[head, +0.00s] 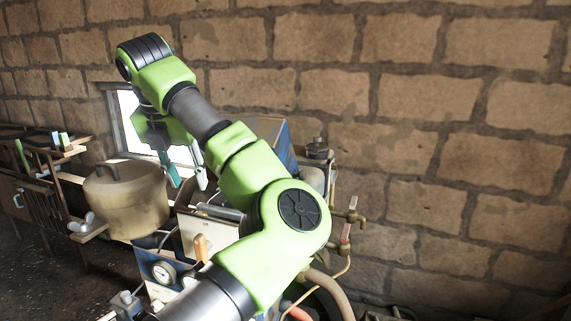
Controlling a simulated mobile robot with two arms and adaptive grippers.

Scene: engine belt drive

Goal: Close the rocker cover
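My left gripper (186,176) hangs below the dark green wrist, in front of the bright window and above the engine. The engine (198,235) is below, with a pale box-like body partly covered by my arm. My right gripper is not in view.
A large tan pot-like tank (125,198) stands left of the engine. A round gauge (163,272) is at the front. Brass taps and pipes (347,218) are on the right. A wooden bench (40,150) is at far left, and a stone wall (430,120) closes the back.

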